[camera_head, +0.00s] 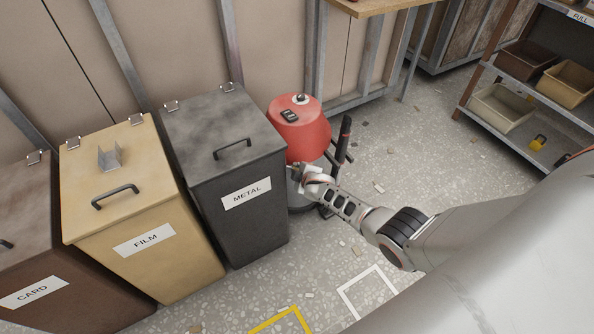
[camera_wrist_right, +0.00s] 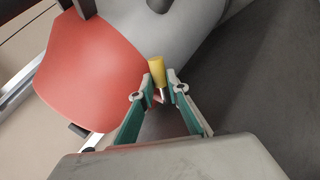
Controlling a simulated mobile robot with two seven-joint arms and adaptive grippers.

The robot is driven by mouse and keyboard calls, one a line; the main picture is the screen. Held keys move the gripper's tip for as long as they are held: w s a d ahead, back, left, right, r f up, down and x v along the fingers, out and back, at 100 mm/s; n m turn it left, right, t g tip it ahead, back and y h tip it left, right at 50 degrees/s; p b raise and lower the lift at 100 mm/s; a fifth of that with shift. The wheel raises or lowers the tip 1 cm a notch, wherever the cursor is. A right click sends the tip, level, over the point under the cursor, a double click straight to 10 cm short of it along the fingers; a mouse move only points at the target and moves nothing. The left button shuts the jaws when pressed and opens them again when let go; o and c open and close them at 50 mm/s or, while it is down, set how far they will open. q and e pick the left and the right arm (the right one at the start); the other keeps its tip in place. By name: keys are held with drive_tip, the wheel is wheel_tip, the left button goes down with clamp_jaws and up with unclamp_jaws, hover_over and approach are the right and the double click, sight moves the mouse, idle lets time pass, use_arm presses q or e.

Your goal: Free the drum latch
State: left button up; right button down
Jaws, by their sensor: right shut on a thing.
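A vacuum with a red domed head (camera_head: 306,132) stands on the floor beside the metal bin. Its grey drum is mostly hidden behind my right gripper (camera_head: 308,181), which is at the drum's side, low under the red head. In the right wrist view the red head (camera_wrist_right: 88,75) fills the left, with the pale grey drum (camera_wrist_right: 190,32) beside it. My right gripper (camera_wrist_right: 162,92) is shut on a small yellow piece (camera_wrist_right: 156,70), which looks like the drum latch. Its mounting on the drum is partly hidden by the fingertips. My left gripper is in neither view.
The dark metal bin (camera_head: 234,162) stands close on the left of the vacuum, with the film bin (camera_head: 140,210) and card bin (camera_head: 50,265) further left. A black upright handle (camera_head: 345,130) rises at the vacuum's right. Shelves (camera_head: 530,139) stand far right. The floor between is mostly clear.

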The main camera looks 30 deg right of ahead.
drive_tip(key=shift+s+f, duration=0.1)
drive_tip(key=shift+f, duration=0.05)
drive_tip(key=c, duration=2.1)
unclamp_jaws()
drive_tip(key=shift+o, duration=0.7)
drive_tip(key=shift+r, duration=0.2)
drive_tip(key=shift+s+d+r, duration=0.1)
drive_tip(key=shift+s, duration=0.05)
drive_tip(key=v, duration=1.1)
drive_tip(key=shift+s, duration=0.25)
